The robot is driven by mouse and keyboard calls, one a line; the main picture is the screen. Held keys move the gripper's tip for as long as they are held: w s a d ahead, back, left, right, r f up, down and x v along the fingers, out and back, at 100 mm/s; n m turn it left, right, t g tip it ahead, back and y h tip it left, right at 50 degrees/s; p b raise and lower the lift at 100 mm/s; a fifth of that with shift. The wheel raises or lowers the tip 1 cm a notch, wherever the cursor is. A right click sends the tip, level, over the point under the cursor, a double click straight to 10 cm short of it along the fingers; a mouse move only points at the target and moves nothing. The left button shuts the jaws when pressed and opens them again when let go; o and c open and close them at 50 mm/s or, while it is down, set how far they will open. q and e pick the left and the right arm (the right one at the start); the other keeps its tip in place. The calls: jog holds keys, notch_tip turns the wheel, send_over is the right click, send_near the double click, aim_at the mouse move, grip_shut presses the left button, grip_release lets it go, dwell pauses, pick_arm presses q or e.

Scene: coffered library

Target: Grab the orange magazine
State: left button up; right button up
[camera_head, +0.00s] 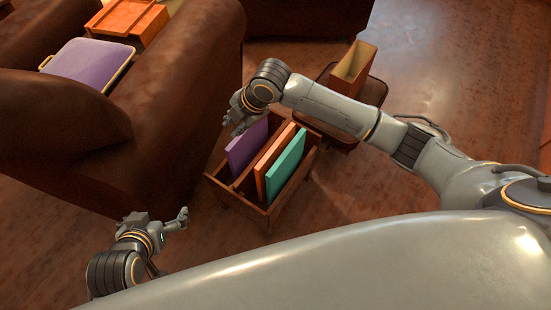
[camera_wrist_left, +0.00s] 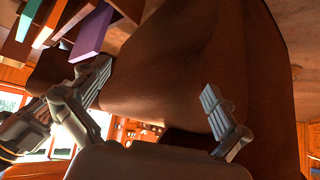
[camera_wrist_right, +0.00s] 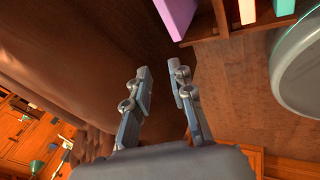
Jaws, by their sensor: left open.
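The orange magazine (camera_head: 270,165) stands upright in a wooden rack (camera_head: 240,206), between a purple magazine (camera_head: 245,148) and a teal magazine (camera_head: 285,165). The orange magazine also shows in the left wrist view (camera_wrist_left: 48,24) and partly at the top of the right wrist view (camera_wrist_right: 246,12). My right gripper (camera_head: 237,112) is just beyond the far end of the purple magazine in the head view. Its fingers are part-way apart with nothing between them. My left gripper (camera_head: 184,221) is open and empty, left of the rack and apart from it.
A brown leather armchair (camera_head: 170,100) stands left of the rack, with a purple cushioned item (camera_head: 88,62) on it. A small dark side table (camera_head: 372,92) behind the rack holds an upright tan box (camera_head: 353,70). Wooden floor lies open right of the rack.

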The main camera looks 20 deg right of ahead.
jog(key=s+d+r+n+g+h+p, duration=0.2)
jog(key=d+g+h, duration=0.15)
jog(key=d, duration=0.75)
pick_arm(q)
jog(key=s+a+g+y+b, duration=0.1)
jog(key=s+a+g+b, duration=0.2)
jog(key=s, duration=0.6)
pick_arm(e)
jog(key=h, duration=0.1)
send_over(276, 145)
notch_tip(276, 145, down, 8)
jog(key=shift+d+f, duration=0.15)
jog(key=shift+f, duration=0.35)
notch_tip(276, 145, down, 4)
jog(key=shift+f+b, duration=0.15)
jog(key=shift+b, duration=0.9)
jog(key=shift+f, duration=0.15)
pick_arm(q)
jog(key=w+d+t, duration=0.1)
jog(key=w+t, duration=0.1)
jog(key=w, duration=0.2)
jog(key=w+d+r+t+h, duration=0.1)
jog(key=w+d, duration=0.1)
jog(key=w, duration=0.3)
jog(key=shift+r+t, duration=0.25)
jog(key=shift+t, duration=0.15)
jog(key=shift+d, duration=0.1)
pick_arm(e)
grip_shut()
